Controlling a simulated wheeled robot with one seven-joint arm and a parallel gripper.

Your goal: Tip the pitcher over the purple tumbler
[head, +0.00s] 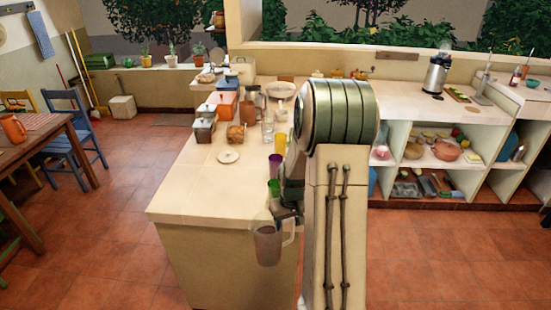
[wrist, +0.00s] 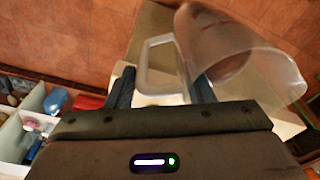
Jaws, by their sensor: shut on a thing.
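The clear pitcher (head: 267,245) hangs at the near end of the counter, roughly upright in the head view. My gripper (wrist: 162,88) is shut on its pale handle (wrist: 142,62), with one dark finger on each side. In the wrist view the pitcher's see-through body (wrist: 250,62) is at the upper right. I cannot tell what is in it. The purple tumbler (head: 275,164) stands on the counter, farther back than the pitcher and apart from it. My arm covers the counter to its right. In the head view my gripper (head: 288,212) is partly hidden.
A green tumbler (head: 273,188) stands between the pitcher and the purple tumbler. A yellow tumbler (head: 280,143) is behind the purple one. A white lidded or flat dish (head: 228,157) lies to the left. Canisters (head: 204,128) stand farther back. The counter's near left is bare.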

